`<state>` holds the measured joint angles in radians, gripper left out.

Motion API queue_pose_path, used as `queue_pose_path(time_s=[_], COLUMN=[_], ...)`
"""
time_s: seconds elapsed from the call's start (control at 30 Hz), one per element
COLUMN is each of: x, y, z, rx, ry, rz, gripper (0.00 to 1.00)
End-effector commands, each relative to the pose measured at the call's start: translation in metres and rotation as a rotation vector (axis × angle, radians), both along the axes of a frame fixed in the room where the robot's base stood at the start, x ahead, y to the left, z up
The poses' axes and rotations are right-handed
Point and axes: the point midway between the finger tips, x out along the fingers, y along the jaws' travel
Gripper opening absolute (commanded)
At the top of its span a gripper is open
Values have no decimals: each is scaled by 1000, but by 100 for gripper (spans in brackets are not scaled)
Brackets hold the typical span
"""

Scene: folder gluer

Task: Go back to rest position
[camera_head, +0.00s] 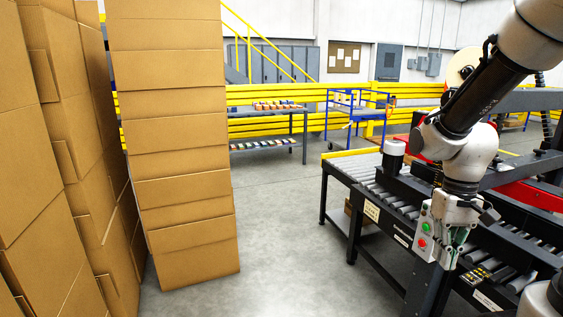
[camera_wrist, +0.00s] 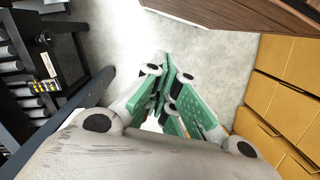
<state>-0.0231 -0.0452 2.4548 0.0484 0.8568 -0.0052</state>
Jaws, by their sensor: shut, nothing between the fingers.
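My gripper (camera_head: 447,262) hangs pointing down at the right in the head view, in front of the roller conveyor (camera_head: 340,164) and close to a control box with a green and a red button (camera_head: 423,234). In the wrist view my gripper (camera_wrist: 166,62) has its green fingers together, with nothing between them. Bare grey floor shows beyond the fingertips. I cannot tell from these views whether the gripper touches the control box.
Tall stacks of brown cartons (camera_head: 185,160) stand at the left, and cartons (camera_wrist: 285,105) show at the right in the wrist view. Clear floor (camera_head: 285,230) lies between stacks and conveyor. Yellow rails (camera_head: 270,95), a shelf table (camera_head: 270,140) and a blue cart (camera_head: 350,108) are behind.

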Motion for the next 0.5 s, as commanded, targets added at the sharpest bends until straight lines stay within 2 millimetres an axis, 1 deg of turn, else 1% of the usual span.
queue_pose_path(time_s=[0.03,0.1,0.2,0.4,0.5], x=[-13,-30,-49,-65,-69], y=[-3,-6,-10,-14,-14], z=[19,42,69,111,126], rx=[-6,-16,-27,-32,-33], ry=[-28,-68,-160,-382,-455], rz=[1,5,10,4,0], gripper=[0,0,0,0,0])
